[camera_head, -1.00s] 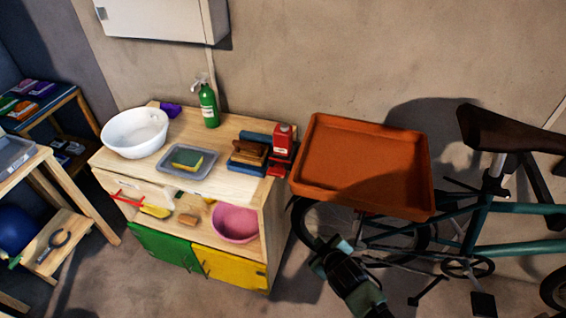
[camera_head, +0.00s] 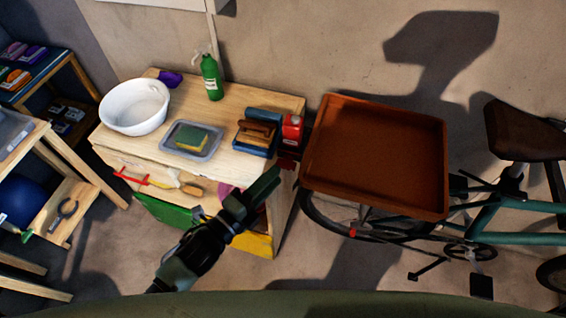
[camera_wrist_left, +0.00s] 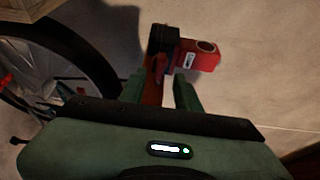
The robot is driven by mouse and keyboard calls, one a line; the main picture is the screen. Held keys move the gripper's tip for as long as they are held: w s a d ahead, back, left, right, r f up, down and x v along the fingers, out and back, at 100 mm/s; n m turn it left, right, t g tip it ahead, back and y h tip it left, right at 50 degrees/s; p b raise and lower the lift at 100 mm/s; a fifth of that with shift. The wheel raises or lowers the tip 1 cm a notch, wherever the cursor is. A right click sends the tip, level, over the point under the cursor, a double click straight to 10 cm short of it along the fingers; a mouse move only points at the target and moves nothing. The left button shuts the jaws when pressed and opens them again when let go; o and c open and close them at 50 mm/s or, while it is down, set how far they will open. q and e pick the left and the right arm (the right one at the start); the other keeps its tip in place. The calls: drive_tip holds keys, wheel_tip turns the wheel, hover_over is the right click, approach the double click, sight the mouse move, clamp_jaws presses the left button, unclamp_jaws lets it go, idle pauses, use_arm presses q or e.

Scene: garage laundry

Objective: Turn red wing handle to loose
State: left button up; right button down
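A dark red part (camera_head: 287,163) sits at the right edge of the wooden bench, beside a red can (camera_head: 292,130). A small red piece (camera_head: 352,232) also shows at the bicycle's wheel. I cannot tell surely which is the wing handle, or its turn. My left gripper (camera_head: 268,182) points at the bench edge; its fingers (camera_wrist_left: 160,90) are apart, with no clear contact. My right gripper is not in view.
An orange-brown tray (camera_head: 440,165) stands just right of the bench, above the bicycle wheel (camera_head: 320,222). The wooden bench top (camera_head: 228,165) carries a white basin (camera_head: 135,106), a sponge tray (camera_head: 212,152), a green bottle (camera_head: 212,78) and a brush (camera_head: 257,134).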

sight(283, 168)
use_arm(q)
drive_tip(key=x, duration=0.4)
drive_tip(key=shift+w+p, duration=0.1)
drive_tip(key=shift+p, duration=0.3)
clamp_jaws()
drive_tip(key=shift+f, duration=0.1)
